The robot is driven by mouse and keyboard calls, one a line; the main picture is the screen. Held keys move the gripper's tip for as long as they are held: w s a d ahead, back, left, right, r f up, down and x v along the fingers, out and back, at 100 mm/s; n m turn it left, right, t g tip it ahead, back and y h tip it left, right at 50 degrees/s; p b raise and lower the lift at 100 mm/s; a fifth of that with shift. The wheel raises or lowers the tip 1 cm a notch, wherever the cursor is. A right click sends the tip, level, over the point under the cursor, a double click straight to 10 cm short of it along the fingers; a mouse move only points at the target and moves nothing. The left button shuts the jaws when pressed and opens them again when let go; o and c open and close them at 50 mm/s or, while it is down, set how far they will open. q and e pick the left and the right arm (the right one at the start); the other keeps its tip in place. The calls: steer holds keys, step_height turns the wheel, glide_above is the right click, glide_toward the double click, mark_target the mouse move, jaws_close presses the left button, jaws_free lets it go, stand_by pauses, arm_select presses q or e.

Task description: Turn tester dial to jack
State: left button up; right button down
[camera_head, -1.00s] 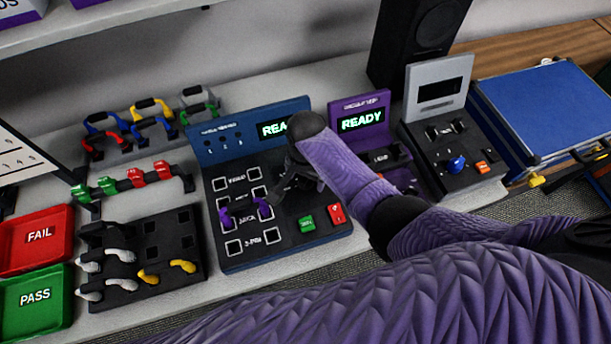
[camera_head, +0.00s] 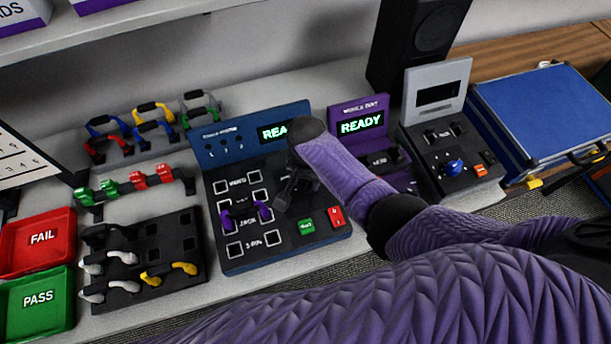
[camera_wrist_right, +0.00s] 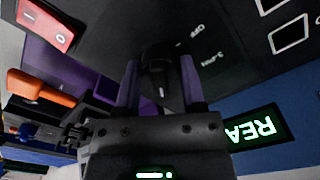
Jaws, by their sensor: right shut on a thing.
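The blue cable tester (camera_head: 262,263) stands mid-table with a lit screen that my right arm partly covers. A purple cable (camera_head: 227,219) is plugged into the jack row. My right gripper (camera_wrist_right: 160,88) is shut on the tester's dark dial (camera_wrist_right: 160,62), one purple finger on each side. A white mark shows on the dial, and the words OFF and 3-PIN are printed beside it. In the head view my right gripper (camera_head: 285,205) hides the dial. My left gripper is out of view.
A purple tester (camera_head: 362,124) reading READY and a grey tester (camera_head: 438,88) stand to the right. Red FAIL (camera_head: 42,237) and green PASS (camera_head: 38,296) trays lie at the left. Cable racks (camera_head: 143,290) fill the space beside the blue tester.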

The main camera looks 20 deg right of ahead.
steer(key=n+p, duration=0.1)
steer(key=n, duration=0.3)
steer(key=shift+r, duration=0.1)
steer(key=shift+n+p, duration=0.45)
steer(key=shift+n, duration=1.05)
steer(key=shift+c, duration=0.9)
jaws_free()
